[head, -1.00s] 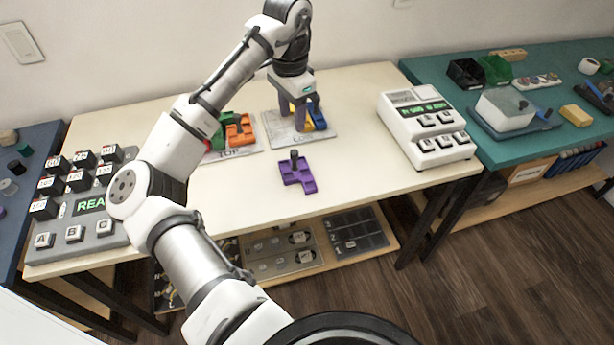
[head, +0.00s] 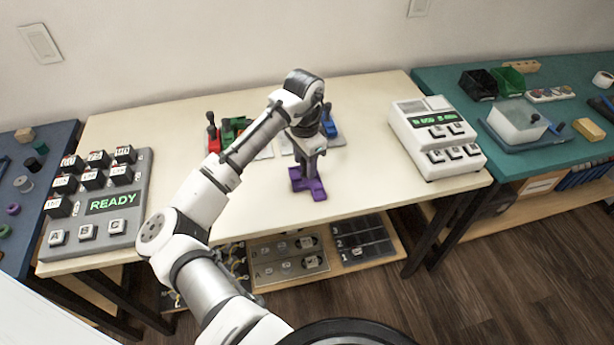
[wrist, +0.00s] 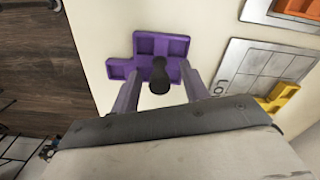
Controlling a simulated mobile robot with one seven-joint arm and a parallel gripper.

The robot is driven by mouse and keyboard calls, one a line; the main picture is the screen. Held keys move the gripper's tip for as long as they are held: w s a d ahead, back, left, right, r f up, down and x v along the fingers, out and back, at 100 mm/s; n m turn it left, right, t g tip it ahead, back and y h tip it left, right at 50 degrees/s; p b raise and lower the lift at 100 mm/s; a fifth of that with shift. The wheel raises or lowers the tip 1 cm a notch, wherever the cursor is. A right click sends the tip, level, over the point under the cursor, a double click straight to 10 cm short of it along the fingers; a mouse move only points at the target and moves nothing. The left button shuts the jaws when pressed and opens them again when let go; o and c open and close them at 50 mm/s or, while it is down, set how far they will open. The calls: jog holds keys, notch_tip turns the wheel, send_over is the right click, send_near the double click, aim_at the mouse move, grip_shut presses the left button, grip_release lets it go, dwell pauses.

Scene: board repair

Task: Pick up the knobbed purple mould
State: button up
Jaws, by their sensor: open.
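The purple mould (head: 315,188) lies on the cream table near its front edge. In the wrist view the purple mould (wrist: 168,46) is a stepped block with hollow cells and a dark upright knob (wrist: 159,75). My gripper (wrist: 160,88) is open, with one finger on either side of the knob and a gap visible at each side. In the head view my gripper (head: 309,168) is right above the mould and hides the knob.
Grey plates with red, green and blue moulds (head: 330,122) stand behind. A yellow piece (wrist: 279,98) and an orange one (wrist: 300,8) show in the wrist view. A button panel (head: 110,180) is at left, a white keypad device (head: 435,138) at right.

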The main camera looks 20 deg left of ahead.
grip_shut()
dwell(0.5)
